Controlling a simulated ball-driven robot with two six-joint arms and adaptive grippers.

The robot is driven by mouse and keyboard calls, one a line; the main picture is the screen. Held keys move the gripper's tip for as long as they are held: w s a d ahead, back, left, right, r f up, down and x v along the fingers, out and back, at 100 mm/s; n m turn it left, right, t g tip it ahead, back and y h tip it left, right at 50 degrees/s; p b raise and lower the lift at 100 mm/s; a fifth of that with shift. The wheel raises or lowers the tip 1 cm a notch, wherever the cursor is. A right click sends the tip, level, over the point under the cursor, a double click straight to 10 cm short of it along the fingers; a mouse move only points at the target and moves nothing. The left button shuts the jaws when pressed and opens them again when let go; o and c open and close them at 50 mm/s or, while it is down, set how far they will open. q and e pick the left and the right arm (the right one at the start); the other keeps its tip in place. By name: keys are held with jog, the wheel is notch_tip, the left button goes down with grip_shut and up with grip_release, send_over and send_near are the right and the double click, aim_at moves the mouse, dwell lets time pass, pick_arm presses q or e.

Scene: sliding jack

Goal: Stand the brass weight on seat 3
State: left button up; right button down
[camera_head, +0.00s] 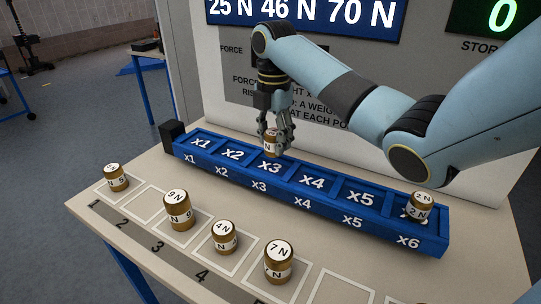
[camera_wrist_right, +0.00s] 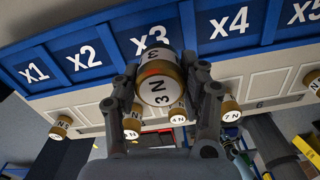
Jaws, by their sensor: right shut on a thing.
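My right gripper (camera_head: 275,132) is shut on a brass weight (camera_head: 271,143) marked 3 N, over the x3 seat (camera_head: 265,166) of the blue beam. In the right wrist view the weight (camera_wrist_right: 158,84) sits between the fingers, with its white label facing the camera. The x3 mark (camera_wrist_right: 151,38) shows just beyond the weight. I cannot tell whether the weight's base touches the seat. My left gripper is not in view.
A 2 N weight (camera_head: 421,207) stands at x6 on the beam (camera_head: 330,208). The x1, x2, x4 and x5 seats look empty. On numbered table squares stand weights marked 5 N (camera_head: 116,178), 9 N (camera_head: 178,210), 4 N (camera_head: 224,238) and 7 N (camera_head: 278,262).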

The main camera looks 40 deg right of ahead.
aim_at(270, 152)
jog(key=shift+w+d+f, duration=0.2)
jog(key=shift+w+f, duration=0.2)
jog(key=shift+w, duration=0.35)
jog(key=shift+f+p, duration=0.3)
jog(key=shift+f, duration=1.75)
jog(key=shift+f, duration=0.1)
jog(key=c, duration=0.7)
grip_release()
notch_tip(270, 152, up, 12)
jog(key=shift+r, duration=0.15)
